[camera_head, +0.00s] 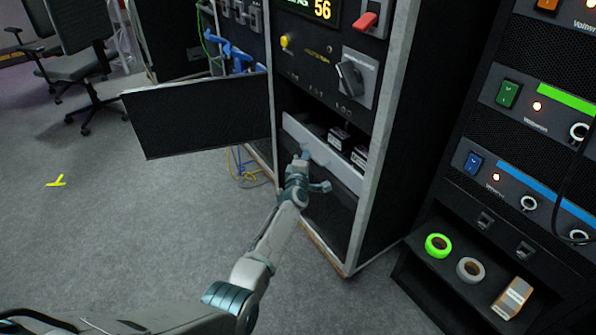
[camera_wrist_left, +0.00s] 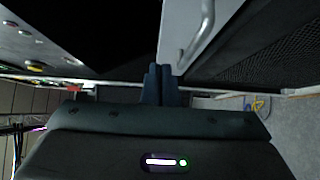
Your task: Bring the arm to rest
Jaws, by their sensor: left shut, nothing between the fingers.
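My left arm comes in from the lower left in the head view and reaches up to the black rack. My left gripper (camera_head: 303,158) is at the front of a pale panel (camera_head: 345,173) low in the rack. In the left wrist view the fingers (camera_wrist_left: 160,84) are together and hold nothing. A pale panel with a metal handle (camera_wrist_left: 203,34) is close by them, above and to the right. I cannot tell whether the fingers touch it. My right gripper does not show.
A black door panel (camera_head: 198,114) stands open left of the rack. Right of it, a second rack has a low shelf with a green tape roll (camera_head: 437,245), a grey tape roll (camera_head: 470,270) and a small box (camera_head: 511,298). Office chairs stand at the upper left.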

